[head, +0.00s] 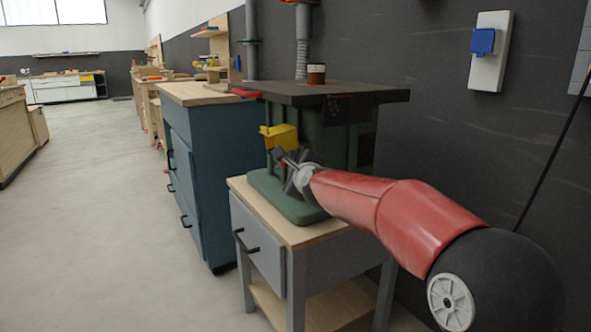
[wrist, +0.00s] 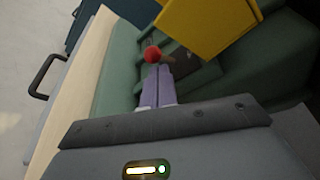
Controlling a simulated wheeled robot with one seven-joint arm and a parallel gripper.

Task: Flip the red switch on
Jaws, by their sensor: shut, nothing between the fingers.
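A round red knob, the red switch (wrist: 153,54), shows on the side of a green machine (wrist: 118,75) in the wrist view. My gripper (wrist: 158,68) has its fingers together, empty, with the tips right below the knob in the picture; I cannot tell whether they touch it. In the head view my gripper (head: 283,158) is at the front of the green machine (head: 310,135), just under a yellow part (head: 281,137). The switch is not distinguishable there. Whether the switch is on or off cannot be told.
The yellow part (wrist: 212,22) overhangs close to the switch. The machine has a dark flat top (head: 330,93) and stands on a wood-topped stand (head: 260,200) with a dark handle. A blue cabinet (head: 212,150) stands behind it. Open floor (head: 100,200) lies to the left.

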